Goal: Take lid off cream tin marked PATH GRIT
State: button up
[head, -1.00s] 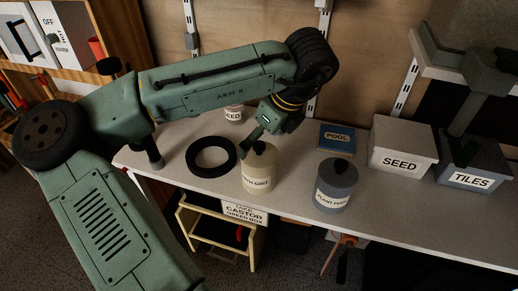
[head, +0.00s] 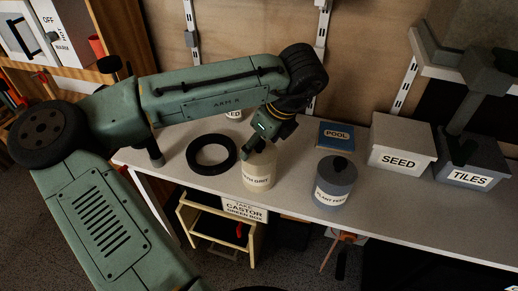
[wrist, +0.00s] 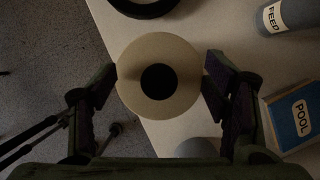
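A cream tin (head: 259,170) stands upright near the front edge of the bench, left of centre. The second word of its label reads GRIT; the first is too small to read surely and seems to end in EN. In the wrist view its round cream lid (wrist: 130,62) shows from above, with a dark knob (wrist: 158,82) in the middle. My gripper (head: 259,141) is just over the tin in the head view. In the wrist view its fingers (wrist: 160,85) are spread to either side of the lid, very close to its rim; contact is not clear.
A grey tin (head: 336,185) marked PLANT FEED stands to the right. A black ring (head: 191,151) lies to the left. A FEED tin (wrist: 290,15) is behind.

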jog(key=shift+s+f, duration=0.15)
jog(key=shift+s, duration=0.05)
jog(key=c, duration=1)
jog(key=shift+c, duration=0.2)
